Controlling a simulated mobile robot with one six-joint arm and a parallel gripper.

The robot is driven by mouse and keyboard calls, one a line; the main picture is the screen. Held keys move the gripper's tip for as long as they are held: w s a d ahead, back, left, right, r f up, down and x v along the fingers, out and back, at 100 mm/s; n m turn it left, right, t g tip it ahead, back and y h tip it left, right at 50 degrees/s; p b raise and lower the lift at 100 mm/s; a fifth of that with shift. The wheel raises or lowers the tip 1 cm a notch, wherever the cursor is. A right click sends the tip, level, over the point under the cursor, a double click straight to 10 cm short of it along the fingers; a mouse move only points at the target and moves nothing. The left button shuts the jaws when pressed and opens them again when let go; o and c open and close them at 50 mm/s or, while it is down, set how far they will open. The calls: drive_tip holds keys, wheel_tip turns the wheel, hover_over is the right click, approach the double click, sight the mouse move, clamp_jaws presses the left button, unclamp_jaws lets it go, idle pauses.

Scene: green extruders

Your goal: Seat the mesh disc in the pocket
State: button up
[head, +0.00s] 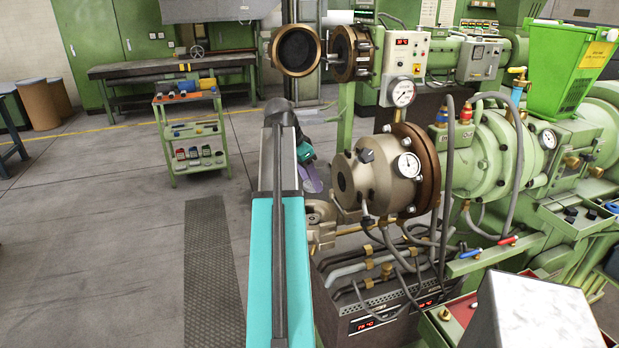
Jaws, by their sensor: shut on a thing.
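My arm reaches forward up the middle of the head view and hides part of its own end. My gripper (309,168) is small and partly hidden, just right of the arm and left of the grey-brown extruder head. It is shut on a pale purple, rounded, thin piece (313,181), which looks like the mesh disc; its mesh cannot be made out. A bronze ring (297,72) with a dark round recess (296,49) hangs open above, beyond the arm. It looks like the pocket. The disc is below this ring and apart from it.
A bronze flange (352,52) with bolts stands right of the ring. The extruder head (372,180), with gauges and hoses, is close on the right. A green trolley (193,135) with bottles stands left. The floor at left is clear around a dark mat (209,270).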

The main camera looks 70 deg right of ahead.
sight(307, 185)
drive_tip(key=shift+f, duration=0.15)
drive_tip(key=shift+f+b, duration=1.65)
drive_tip(key=shift+f, duration=0.6)
drive_tip(key=shift+f+b, duration=0.7)
drive_tip(key=shift+f, duration=1.65)
drive_tip(key=shift+w+a+p, duration=0.1)
drive_tip(key=shift+p, duration=0.25)
drive_tip(key=shift+f, duration=0.9)
drive_tip(key=shift+a+f, duration=0.25)
drive_tip(key=shift+f, duration=0.05)
idle(0.5)
